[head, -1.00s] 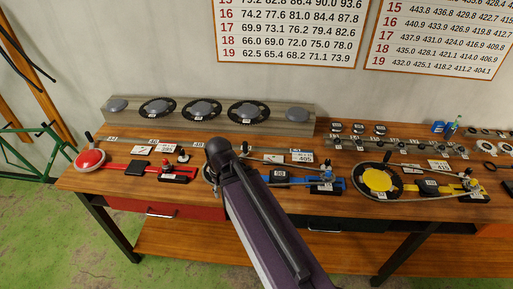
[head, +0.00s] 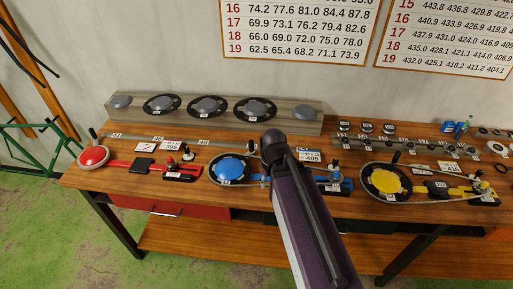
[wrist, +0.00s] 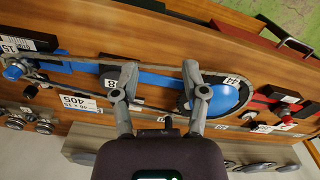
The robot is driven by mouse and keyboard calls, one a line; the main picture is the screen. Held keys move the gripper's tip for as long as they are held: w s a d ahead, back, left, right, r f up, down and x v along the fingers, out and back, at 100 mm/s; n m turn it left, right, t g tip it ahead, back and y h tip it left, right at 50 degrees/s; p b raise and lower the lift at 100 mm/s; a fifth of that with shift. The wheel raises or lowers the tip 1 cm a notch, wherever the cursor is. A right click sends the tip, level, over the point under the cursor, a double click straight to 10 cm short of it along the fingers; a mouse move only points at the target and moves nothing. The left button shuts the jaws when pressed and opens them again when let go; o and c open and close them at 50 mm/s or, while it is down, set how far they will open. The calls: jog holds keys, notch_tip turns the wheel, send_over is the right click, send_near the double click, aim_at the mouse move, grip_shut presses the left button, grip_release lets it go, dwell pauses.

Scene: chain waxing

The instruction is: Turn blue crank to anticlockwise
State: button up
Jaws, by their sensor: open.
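The blue crank (head: 230,168) is a round blue disc on a dark chainring, at the middle of the bench in the head view. A chain loops from it to the blue tensioner (head: 335,180) at its right, partly hidden by my arm. In the wrist view the blue crank (wrist: 222,96) is right of centre, partly covered by one finger. My gripper (wrist: 160,68) is open and empty, with its fingers spread over the blue bar (wrist: 150,80). Its height above the bar is unclear. In the head view my arm hides the gripper. I cannot clearly make out the crank's handle.
A red crank (head: 93,157) with an upright black handle stands at the left, and a yellow crank (head: 385,181) with a chain at the right. A grey rack (head: 185,106) with chainrings lies along the back wall. Small tools and labels lie between the stations.

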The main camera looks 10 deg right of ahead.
jog(key=shift+o, duration=0.8)
notch_tip(320, 180, up, 2)
jog(key=n+p, duration=0.3)
send_over(252, 151)
jog(key=shift+w+r, duration=0.2)
jog(key=shift+w, duration=0.15)
jog(key=shift+b, duration=0.35)
notch_tip(252, 151, down, 14)
jog(key=b, duration=1.3)
jog(key=shift+r+b, duration=0.1)
jog(key=shift+b, duration=0.2)
